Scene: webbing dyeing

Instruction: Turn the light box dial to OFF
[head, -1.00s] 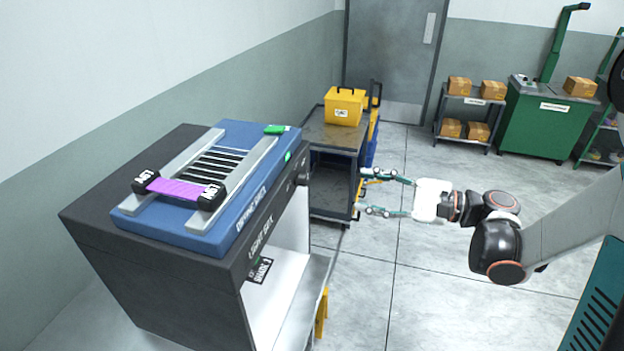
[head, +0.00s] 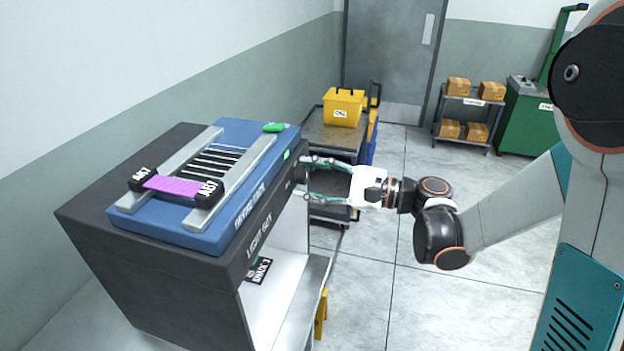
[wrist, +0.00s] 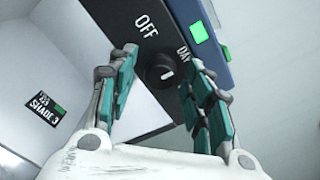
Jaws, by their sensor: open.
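The light box (head: 150,270) is a dark box at the left in the head view, with its front facing right. Its dial (wrist: 160,72) is a round black knob with a pale pointer mark, seen in the wrist view between the labels OFF (wrist: 147,26) and DAY (wrist: 184,56). The pointer slants up to the right, toward the DAY side. My gripper (head: 305,177) is at the dial's end of the front panel. In the wrist view its two fingers (wrist: 160,78) are open on either side of the dial, with gaps visible. Contact cannot be told.
A blue device (head: 180,228) with a purple strip (head: 172,187) lies on top of the box. A shade card (head: 258,270) is inside the box. A dark cart (head: 335,137) with a yellow bin (head: 343,106) stands behind my gripper. Open floor lies to the right.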

